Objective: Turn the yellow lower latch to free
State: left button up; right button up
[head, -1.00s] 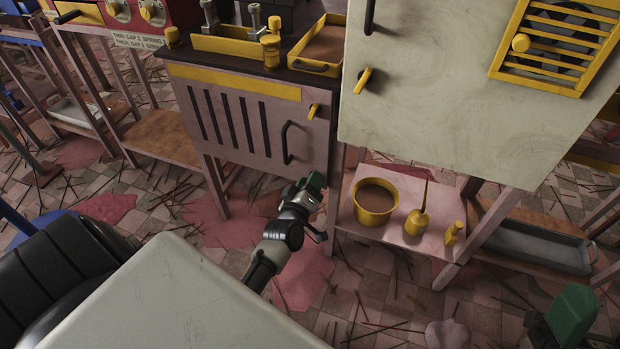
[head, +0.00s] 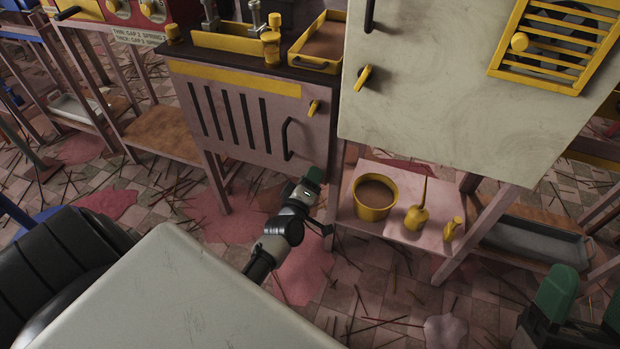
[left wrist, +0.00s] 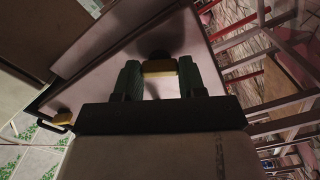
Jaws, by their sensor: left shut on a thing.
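The yellow lower latch (left wrist: 160,67) shows in the left wrist view as a short yellow bar by a dark round part on a pale panel. My left gripper (left wrist: 158,80) has its green fingers on either side of it and is shut on it. In the head view my left gripper (head: 313,177) is at the lower right edge of the cabinet door (head: 225,135), and it hides the lower latch there. A yellow upper latch (head: 314,107) is on the same door, above the dark handle (head: 287,140). My right gripper (head: 585,303) is open and empty at bottom right.
A white door (head: 450,120) with its own yellow latch (head: 362,77) is at right. A low shelf (head: 390,218) beside my left gripper holds a yellow bucket (head: 374,205) and yellow bottles. Sticks and pink stains cover the floor.

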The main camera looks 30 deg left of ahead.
pick_arm(q)
jog(key=o, duration=0.9)
jog(key=shift+s, duration=0.1)
jog(key=shift+p+v, duration=1.4)
jog(key=shift+v, duration=3.95)
pick_arm(e)
jog(key=w+f+g+h, duration=0.2)
jog(key=w+f+g, duration=0.2)
jog(key=f+g, duration=0.2)
jog(key=shift+f+g+h, duration=0.4)
jog(key=shift+g, duration=0.2)
jog(key=shift+w+d, duration=0.1)
